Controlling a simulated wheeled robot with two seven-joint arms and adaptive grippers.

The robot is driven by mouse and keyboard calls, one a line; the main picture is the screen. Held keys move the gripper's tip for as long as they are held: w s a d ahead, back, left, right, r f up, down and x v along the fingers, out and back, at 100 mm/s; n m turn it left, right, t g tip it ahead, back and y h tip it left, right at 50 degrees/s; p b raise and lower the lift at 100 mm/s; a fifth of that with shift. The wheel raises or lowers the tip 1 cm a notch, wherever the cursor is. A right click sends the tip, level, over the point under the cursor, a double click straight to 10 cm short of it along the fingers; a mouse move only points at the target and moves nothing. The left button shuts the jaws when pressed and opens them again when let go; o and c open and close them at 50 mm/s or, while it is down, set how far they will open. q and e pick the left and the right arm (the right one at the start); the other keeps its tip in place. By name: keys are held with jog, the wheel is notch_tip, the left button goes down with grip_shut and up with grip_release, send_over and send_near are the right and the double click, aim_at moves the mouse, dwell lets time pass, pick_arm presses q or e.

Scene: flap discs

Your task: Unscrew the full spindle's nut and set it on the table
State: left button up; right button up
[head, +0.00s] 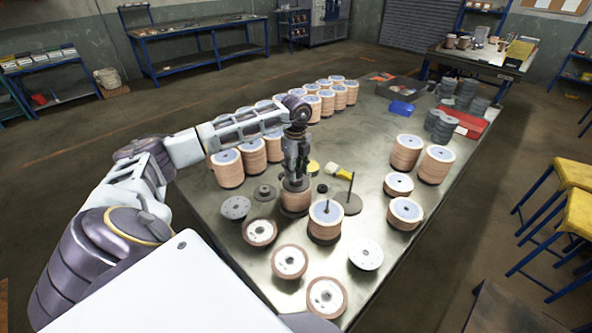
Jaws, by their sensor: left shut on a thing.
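My left gripper (296,181) points straight down onto the top of a short tan disc stack with a dark plate on top, the full spindle (296,201). Its fingers are shut at the top centre, around the nut, which they hide. Just to the right stands another disc stack (325,228) with a bare rod sticking up from its centre. Behind it, a thin upright rod on a dark round base (348,206) carries no discs. My right gripper is out of view.
The metal table (283,292) holds a dark flange (264,192), a small dark round piece (322,188), a yellow-handled brush (338,171) and loose discs (289,262) in front. Disc stacks (227,168) stand left and behind; more (406,152) stand right. Bare tabletop lies right of centre.

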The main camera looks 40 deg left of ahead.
pick_arm(q)
jog(key=shift+r+p, duration=0.6)
jog(key=shift+r, duration=0.5)
jog(key=shift+r, duration=0.25)
jog(key=shift+f, duration=0.1)
